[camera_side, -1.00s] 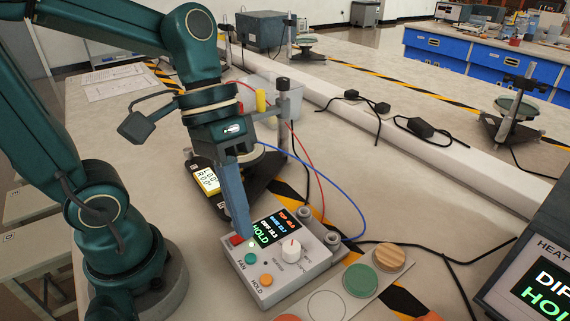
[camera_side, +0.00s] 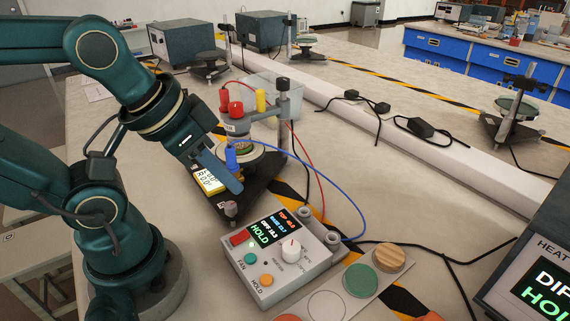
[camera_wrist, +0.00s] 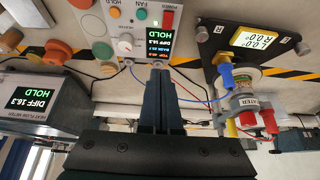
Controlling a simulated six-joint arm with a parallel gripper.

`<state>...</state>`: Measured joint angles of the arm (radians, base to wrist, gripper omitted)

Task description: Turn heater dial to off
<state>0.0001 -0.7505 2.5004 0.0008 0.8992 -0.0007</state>
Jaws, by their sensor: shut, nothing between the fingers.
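The heater control box (camera_side: 283,262) sits on the bench, with a white heater dial (camera_side: 291,249) on its top face. Its screen (camera_side: 270,230) shows HOLD in green. The dial also shows in the wrist view (camera_wrist: 124,46), left of the finger tips. Which setting the dial points at is too small to tell. My gripper (camera_side: 236,186) is shut and empty. It is above and behind the box, apart from the dial, beside the apparatus with the blue plug (camera_side: 231,158). In the wrist view the shut fingers (camera_wrist: 158,72) point toward the box's screen.
The heater apparatus (camera_side: 240,125) with red and yellow plugs stands behind the box, joined to it by red and blue wires. A board with coloured discs (camera_side: 360,280) lies to the right. A meter (camera_side: 530,275) stands at the right edge.

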